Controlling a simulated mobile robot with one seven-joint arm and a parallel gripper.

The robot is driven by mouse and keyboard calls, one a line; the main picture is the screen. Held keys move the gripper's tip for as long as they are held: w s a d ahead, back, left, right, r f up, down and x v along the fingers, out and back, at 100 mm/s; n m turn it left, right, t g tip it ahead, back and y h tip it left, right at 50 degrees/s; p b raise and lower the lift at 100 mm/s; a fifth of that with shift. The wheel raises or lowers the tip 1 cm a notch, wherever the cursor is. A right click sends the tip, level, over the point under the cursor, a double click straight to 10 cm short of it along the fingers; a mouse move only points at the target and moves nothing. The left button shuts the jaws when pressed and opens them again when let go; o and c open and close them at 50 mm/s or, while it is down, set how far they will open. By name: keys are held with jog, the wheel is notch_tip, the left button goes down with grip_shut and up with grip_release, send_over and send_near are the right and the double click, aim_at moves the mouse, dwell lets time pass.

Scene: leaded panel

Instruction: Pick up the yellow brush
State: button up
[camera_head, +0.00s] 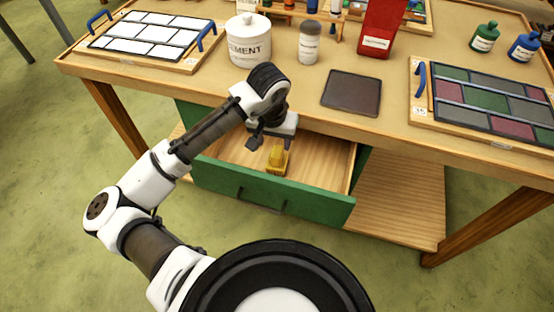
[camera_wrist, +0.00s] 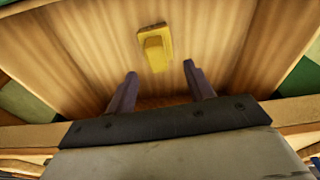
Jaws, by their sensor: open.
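The yellow brush (camera_head: 277,159) lies on the wooden floor of an open drawer under the bench. In the wrist view the brush (camera_wrist: 155,46) shows as a yellow block with a raised part on top. It is just beyond my fingertips, a little left of the middle between them. My gripper (camera_head: 268,141) is over the drawer near the bench edge. In the wrist view my gripper (camera_wrist: 160,70) has its two dark fingers spread, with nothing between them. The brush looks free of both fingers.
The green-fronted drawer (camera_head: 230,187) has walls around the brush. The bench top (camera_head: 295,85) overhangs its back. On the bench stand a white cement pot (camera_head: 249,45), a grey-lidded jar (camera_head: 309,45), a dark square plate (camera_head: 351,92) and a coloured glass panel (camera_head: 490,105).

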aim_at(277, 151)
jog(key=shift+w+d+f+p, duration=0.15)
jog(key=shift+f+p, duration=0.05)
jog(key=shift+f, duration=0.65)
jog(key=shift+w+d+f+p, duration=0.1)
jog(key=shift+w+f+p, duration=0.05)
jog(key=shift+f, duration=0.75)
jog(key=shift+w+d+f+p, duration=0.15)
jog(key=shift+f+p, duration=0.05)
jog(key=shift+f, duration=0.65)
grip_shut()
